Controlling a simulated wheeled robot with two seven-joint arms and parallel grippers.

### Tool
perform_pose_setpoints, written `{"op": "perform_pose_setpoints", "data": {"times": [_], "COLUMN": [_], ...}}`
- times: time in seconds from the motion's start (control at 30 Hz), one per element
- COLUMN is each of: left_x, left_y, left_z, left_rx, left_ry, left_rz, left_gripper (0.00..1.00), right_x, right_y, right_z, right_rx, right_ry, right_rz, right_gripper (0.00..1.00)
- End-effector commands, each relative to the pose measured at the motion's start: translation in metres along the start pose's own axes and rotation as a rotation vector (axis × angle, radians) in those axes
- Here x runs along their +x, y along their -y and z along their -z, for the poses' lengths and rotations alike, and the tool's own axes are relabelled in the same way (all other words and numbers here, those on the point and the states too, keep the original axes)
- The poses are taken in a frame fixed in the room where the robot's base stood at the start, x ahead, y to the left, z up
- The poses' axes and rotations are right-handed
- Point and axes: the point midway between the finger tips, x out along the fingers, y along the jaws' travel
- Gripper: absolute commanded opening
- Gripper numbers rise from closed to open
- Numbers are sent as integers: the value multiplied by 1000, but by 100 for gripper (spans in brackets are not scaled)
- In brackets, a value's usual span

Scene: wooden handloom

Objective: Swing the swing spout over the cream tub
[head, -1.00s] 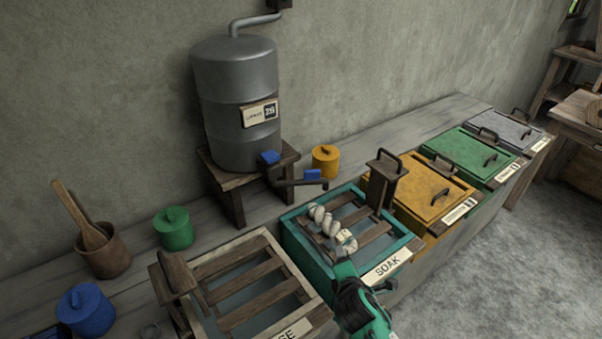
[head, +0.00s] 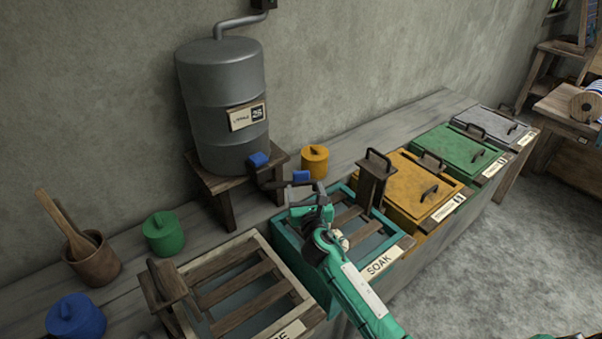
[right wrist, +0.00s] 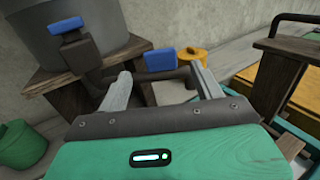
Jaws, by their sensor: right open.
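The swing spout (head: 284,184) is a dark pipe with a blue tab, coming from the grey drum's tap, which has a blue handle (head: 259,160). It points right, over the back edge of the teal SOAK tub (head: 284,243). The cream tub (head: 215,252), with wooden slats across it, stands left of the teal tub. My right gripper (head: 306,196) is at the spout's outer part. In the right wrist view its open fingers (right wrist: 160,80) stand apart, with the spout (right wrist: 172,76) and its blue tab (right wrist: 160,60) between or just beyond them; contact is unclear.
The grey drum (head: 222,90) stands on a wooden stool (head: 222,198) against the wall. A yellow canister (head: 315,161) is behind the spout. A wooden press block (head: 373,185) stands on the right of the teal tub. My arm partly hides the white hank (head: 341,240).

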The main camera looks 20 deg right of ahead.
Motion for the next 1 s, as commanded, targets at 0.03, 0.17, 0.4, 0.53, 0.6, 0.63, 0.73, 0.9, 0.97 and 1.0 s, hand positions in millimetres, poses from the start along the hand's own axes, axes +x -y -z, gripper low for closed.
{"op": "perform_pose_setpoints", "data": {"times": [0.03,0.17,0.4,0.53,0.6,0.63,0.73,0.9,0.97,1.0], "left_x": [-1,-2,-1,-1,-1,-1,-1,-1,-1,-1], "left_y": [0,0,0,0,0,0,0,0,0,0], "left_z": [0,1,0,0,0,0,0,0,0,0], "left_rx": [0,0,0,0,0,0,0,0,0,0], "left_ry": [0,-1,-1,-1,-1,-1,-1,-1,-1,-1], "left_rz": [0,0,0,0,0,0,0,0,0,0], "left_gripper": [36,36,36,36,36,36,36,36,36,36], "right_x": [12,37,68,76,78,78,78,78,78,78], "right_y": [-1,0,0,0,0,0,0,0,0,0], "right_z": [-1,-1,1,0,0,0,0,0,0,1], "right_rx": [2,1,1,2,2,2,2,2,2,2], "right_ry": [0,1,-1,0,-1,-1,-1,-1,-1,-1], "right_rz": [1,1,1,0,0,0,0,0,0,0], "right_gripper": [67,67,67,67,67,67,67,59,48,40]}}
